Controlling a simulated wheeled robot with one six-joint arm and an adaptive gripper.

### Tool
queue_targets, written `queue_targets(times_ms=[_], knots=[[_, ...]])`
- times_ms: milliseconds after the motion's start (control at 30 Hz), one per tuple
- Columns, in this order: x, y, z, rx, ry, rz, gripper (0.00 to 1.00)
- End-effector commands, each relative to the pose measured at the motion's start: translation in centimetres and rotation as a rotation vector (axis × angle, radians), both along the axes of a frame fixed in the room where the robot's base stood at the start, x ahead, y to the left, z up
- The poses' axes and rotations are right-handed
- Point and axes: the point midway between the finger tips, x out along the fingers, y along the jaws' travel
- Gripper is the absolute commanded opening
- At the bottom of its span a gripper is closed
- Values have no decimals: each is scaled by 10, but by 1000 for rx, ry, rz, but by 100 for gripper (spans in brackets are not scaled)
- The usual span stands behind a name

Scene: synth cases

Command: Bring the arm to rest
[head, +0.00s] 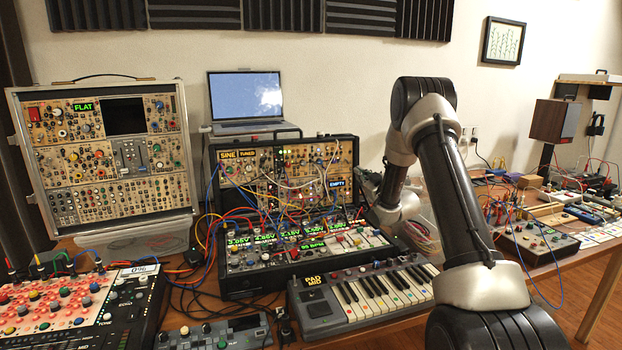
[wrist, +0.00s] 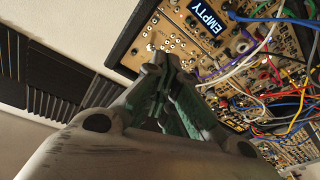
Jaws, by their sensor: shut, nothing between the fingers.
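My gripper shows in the wrist view (wrist: 168,62), with its fingers together and nothing between them. Its tips point toward the synth case's panel (wrist: 180,42), near a blue label reading EMPTY (wrist: 205,22). I cannot tell the exact gap between tips and panel. In the head view, my arm (head: 450,190) rises from the lower right, bends at a high elbow, and comes down at the right side of the middle synth case (head: 252,172). The gripper is small and dark there and hard to make out.
Patch cables (wrist: 292,75) hang close to the right of the gripper in the wrist view. A keyboard (head: 365,292) lies below the arm. A laptop (head: 246,97) stands behind the case, and a tall synth case (head: 110,165) stands left.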

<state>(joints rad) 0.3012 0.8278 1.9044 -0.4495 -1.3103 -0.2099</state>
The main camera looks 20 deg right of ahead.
Motion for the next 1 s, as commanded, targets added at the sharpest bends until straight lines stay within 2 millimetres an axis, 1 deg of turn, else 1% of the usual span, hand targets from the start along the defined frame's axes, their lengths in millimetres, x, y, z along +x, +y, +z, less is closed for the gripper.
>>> queue_targets(times_ms=[67, 133, 167, 267, 367, 400, 467, 500, 567, 600, 667, 700, 767, 800, 867, 900, 967, 1000], knots=[[0, 0, 2, 0, 2, -1, 0], [0, 2, 9, -3, 15, -7, 0], [-1, 3, 15, -5, 26, -11, 0], [-7, 8, 43, -12, 99, -41, 0], [-27, 16, 78, -11, 214, -89, 0], [-40, 20, 91, -6, 265, -111, 0], [-62, 25, 108, 5, 345, -144, 0], [-80, 29, 118, 13, 397, -164, 0], [-109, 35, 130, 30, 474, -195, 0], [-131, 40, 137, 45, 526, -213, 0], [-167, 47, 145, 66, 604, -241, 0], [-192, 52, 149, 81, 657, -256, 0], [-233, 60, 152, 108, 736, -278, 0], [-261, 66, 152, 125, 789, -290, 0], [-305, 75, 151, 153, 870, -306, 0], [-335, 82, 148, 171, 923, -314, 0], [-379, 90, 142, 195, 1004, -323, 0], [-407, 96, 138, 211, 1054, -326, 0]])
